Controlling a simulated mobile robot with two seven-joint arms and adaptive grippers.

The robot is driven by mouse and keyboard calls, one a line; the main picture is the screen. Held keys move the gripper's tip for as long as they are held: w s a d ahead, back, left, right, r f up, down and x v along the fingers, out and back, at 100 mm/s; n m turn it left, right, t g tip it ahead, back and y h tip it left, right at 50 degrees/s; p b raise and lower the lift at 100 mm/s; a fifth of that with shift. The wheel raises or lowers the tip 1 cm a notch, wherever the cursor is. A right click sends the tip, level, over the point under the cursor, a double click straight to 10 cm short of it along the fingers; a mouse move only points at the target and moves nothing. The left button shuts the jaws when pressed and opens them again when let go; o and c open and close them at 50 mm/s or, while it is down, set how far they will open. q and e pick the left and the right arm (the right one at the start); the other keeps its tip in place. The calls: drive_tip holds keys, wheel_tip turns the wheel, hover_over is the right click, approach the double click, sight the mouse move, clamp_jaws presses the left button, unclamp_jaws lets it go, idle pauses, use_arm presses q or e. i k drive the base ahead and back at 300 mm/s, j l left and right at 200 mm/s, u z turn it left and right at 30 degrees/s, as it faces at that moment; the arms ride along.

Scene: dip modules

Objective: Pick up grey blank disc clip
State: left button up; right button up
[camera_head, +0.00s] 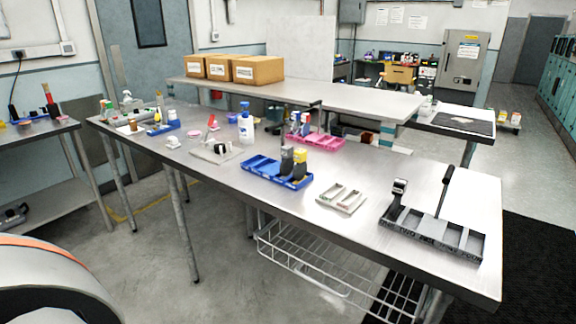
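I cannot pick out the grey blank disc clip for certain at this size. A light grey tray (342,198) with small pale pieces in it lies on the right half of the steel table (245,192). To its right is a dark grey compartment tray (432,235) with a dark upright piece (398,192) at its left end and a thin slanted dark bar (444,190) rising from it. Neither of my grippers shows.
A pink tray (322,142) with upright items and a white bottle with a blue cap (246,125) stand farther back. Cardboard boxes (256,70) sit on the rear bench. A wire rack (320,275) hangs below the table. The table's right end is mostly clear.

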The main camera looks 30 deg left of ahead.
sight(286, 167)
drive_tip(key=j+z, duration=0.2)
drive_tip(key=j, duration=0.3)
drive_tip(key=k+j+z, duration=0.2)
drive_tip(key=j, duration=0.25)
drive_tip(key=j+z, duration=0.2)
drive_tip(key=j, duration=0.3)
drive_tip(key=k+j+z, duration=0.2)
drive_tip(key=j, duration=0.25)
drive_tip(key=i, duration=0.1)
